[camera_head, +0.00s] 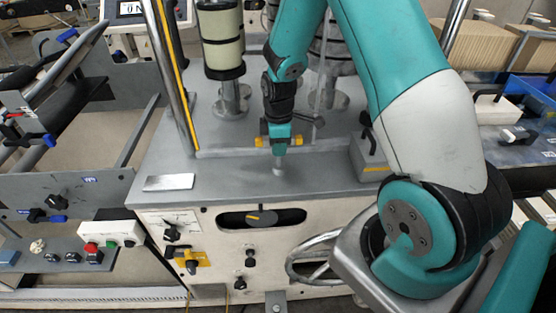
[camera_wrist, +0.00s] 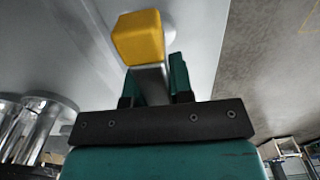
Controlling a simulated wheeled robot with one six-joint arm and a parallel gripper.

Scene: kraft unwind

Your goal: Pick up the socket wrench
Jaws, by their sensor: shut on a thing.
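The socket wrench (camera_head: 296,141) shows in the head view as a crossbar with yellow ends sticking out on both sides of my gripper (camera_head: 279,145). A pale rounded piece shows just below the jaws, over the grey machine top (camera_head: 225,180). My gripper points down and is shut on the wrench. In the wrist view, a yellow end of the wrench (camera_wrist: 138,37) and a grey bar show between the two teal fingers (camera_wrist: 155,82). The fingers hide part of the wrench. I cannot tell whether its lower end touches the surface.
A grey block with a black lever (camera_head: 370,155) stands to the right of my gripper. A flat metal plate (camera_head: 169,182) lies to the left. A cream roller (camera_head: 221,40) and metal posts stand behind. A handwheel (camera_head: 315,258) projects at the front. The surface between plate and gripper is clear.

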